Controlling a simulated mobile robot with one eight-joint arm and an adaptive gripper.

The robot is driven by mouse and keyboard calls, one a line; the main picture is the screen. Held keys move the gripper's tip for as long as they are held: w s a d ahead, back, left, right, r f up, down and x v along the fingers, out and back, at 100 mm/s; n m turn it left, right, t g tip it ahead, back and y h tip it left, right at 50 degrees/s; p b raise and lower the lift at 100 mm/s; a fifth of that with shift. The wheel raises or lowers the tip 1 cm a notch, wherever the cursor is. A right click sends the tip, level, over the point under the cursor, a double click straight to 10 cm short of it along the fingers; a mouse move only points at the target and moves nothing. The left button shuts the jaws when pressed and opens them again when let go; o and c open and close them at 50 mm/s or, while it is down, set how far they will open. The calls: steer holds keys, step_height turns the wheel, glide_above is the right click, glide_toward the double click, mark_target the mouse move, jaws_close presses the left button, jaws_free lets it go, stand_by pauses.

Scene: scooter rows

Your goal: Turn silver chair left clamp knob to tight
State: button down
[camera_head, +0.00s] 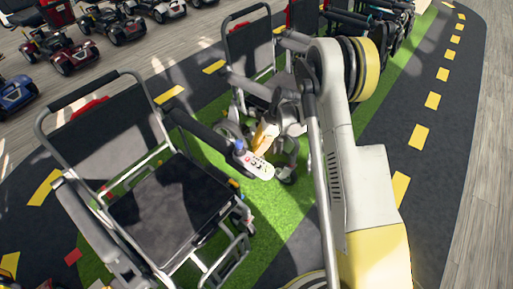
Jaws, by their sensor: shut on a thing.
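A silver-framed chair (157,214) with a black seat and back stands at the left front. A pale control box (253,164) with buttons and a small blue top part sits at the end of its armrest. A second silver-framed chair (248,50) stands behind it. My gripper (264,138) is at the picture's middle, just behind the control box, with a yellow part showing at its end. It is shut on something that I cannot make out. I cannot pick out the left clamp knob or which way it is turned; the control box and my arm hide part of this area.
Several scooters (59,50) stand at the upper left. More dark vehicles (385,22) line up at the top. My arm hides much of the right middle. The dark path (432,180) with yellow dashes is clear at the right, beside the green strip (277,225).

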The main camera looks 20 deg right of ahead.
stand_by(0.3)
steer(key=c, duration=1.1)
jaws_free()
steer(key=shift+o, duration=0.2)
